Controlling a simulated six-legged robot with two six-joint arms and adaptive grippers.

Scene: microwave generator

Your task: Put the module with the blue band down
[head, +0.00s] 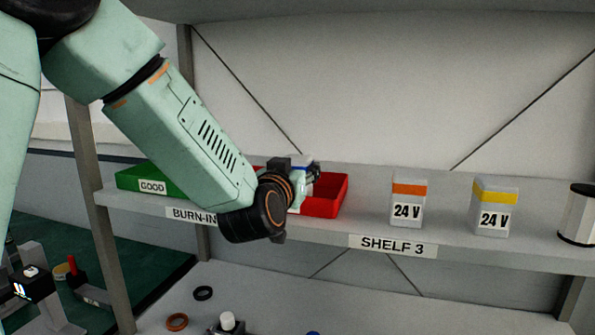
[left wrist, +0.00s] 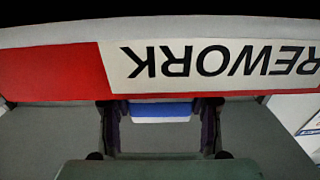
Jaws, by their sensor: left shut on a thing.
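The module with the blue band (head: 303,162) shows only as a small white and blue piece at my left gripper (head: 304,172). In the left wrist view its blue band (left wrist: 160,110) lies between the two dark fingers, which are shut on it. The gripper and module are at the red bin (head: 327,199) on the shelf. Whether the module is above the bin or in front of it I cannot tell. The bin's REWORK label (left wrist: 210,65) appears upside down and close in the left wrist view. Most of the module is hidden. My right gripper is not in view.
A green GOOD bin (head: 133,180) stands at the left on the shelf. Orange-banded (head: 407,208) and yellow-banded (head: 494,213) 24 V modules stand to the right, beside a white spool-like cylinder (head: 577,215). Shelf room is free between the red bin and the orange-banded module.

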